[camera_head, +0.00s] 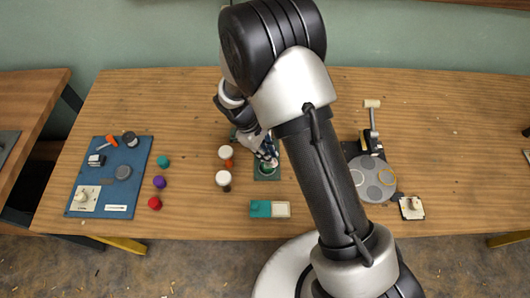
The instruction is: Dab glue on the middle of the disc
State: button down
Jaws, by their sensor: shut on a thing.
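My gripper (268,158) is left of my forearm, pointing down over a small dark green mat (261,175). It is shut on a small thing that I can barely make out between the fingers. A small greenish disc (267,169) with a pale rim lies on the mat under the fingertips, partly hidden by them. I cannot tell whether the held thing touches the disc. No glue can be made out.
Two white-topped jars (223,178) stand left of the mat. A teal and cream block (270,209) lies in front. A blue board (110,176) with tools is at the left, beside teal, purple and red knobs (159,182).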

jog(key=shift+d+r+p, duration=0.15)
jog(key=shift+r+p, duration=0.2)
jog(key=shift+r, duration=0.25)
jog(key=shift+d+r+p, duration=0.15)
jog(key=shift+r+p, duration=0.15)
jog(key=shift+r, duration=0.3)
jog(key=shift+a+r+p, duration=0.2)
jog(key=shift+r+p, duration=0.35)
jog(key=shift+r, duration=0.15)
jog(key=shift+r+p, duration=1.6)
jog(key=shift+r, duration=0.55)
